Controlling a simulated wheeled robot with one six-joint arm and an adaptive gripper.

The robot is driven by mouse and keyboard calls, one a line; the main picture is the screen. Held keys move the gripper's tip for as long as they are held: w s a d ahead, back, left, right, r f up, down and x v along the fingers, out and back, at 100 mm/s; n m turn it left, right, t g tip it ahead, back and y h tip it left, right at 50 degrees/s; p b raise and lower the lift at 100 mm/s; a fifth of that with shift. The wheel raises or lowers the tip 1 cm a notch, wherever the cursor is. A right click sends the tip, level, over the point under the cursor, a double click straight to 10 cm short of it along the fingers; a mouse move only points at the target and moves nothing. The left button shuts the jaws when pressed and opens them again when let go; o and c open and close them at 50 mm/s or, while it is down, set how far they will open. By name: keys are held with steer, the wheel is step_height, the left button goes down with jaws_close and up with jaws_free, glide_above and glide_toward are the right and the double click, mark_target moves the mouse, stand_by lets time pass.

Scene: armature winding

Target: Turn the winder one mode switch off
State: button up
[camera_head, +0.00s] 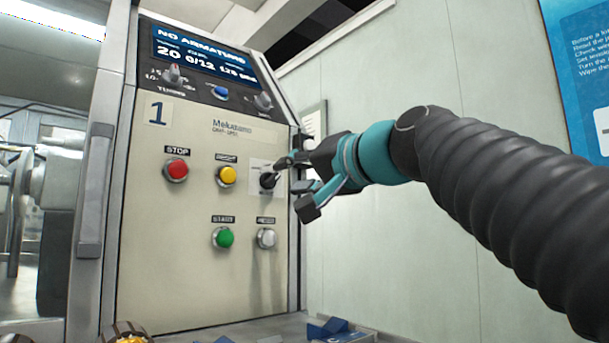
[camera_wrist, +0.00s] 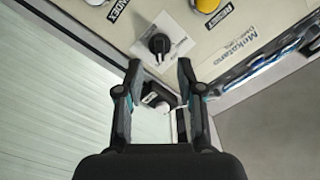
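The winder one panel (camera_head: 190,260) is a cream front marked "1". Its mode switch (camera_head: 267,180) is a black rotary knob on a pale plate at the right side of the panel. In the wrist view the black knob (camera_wrist: 159,43) sits on its white plate, just beyond my fingertips. My gripper (camera_head: 296,180) is at the right edge of the panel, close to the knob. In the wrist view my gripper (camera_wrist: 158,72) has its two fingers apart with the knob ahead of the gap. Whether a finger touches the knob I cannot tell.
Red stop (camera_head: 176,169), yellow (camera_head: 227,176), green start (camera_head: 224,237) and white (camera_head: 267,238) buttons surround the switch. A screen (camera_head: 200,58) above reads "NO ARMATURE". Blue parts (camera_head: 330,328) lie below. A pale wall (camera_head: 450,70) stands behind my arm.

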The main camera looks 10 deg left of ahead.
mark_target(275, 180)
steer(key=p+x, duration=0.1)
steer(key=x, duration=0.4)
steer(key=shift+w+a, duration=0.3)
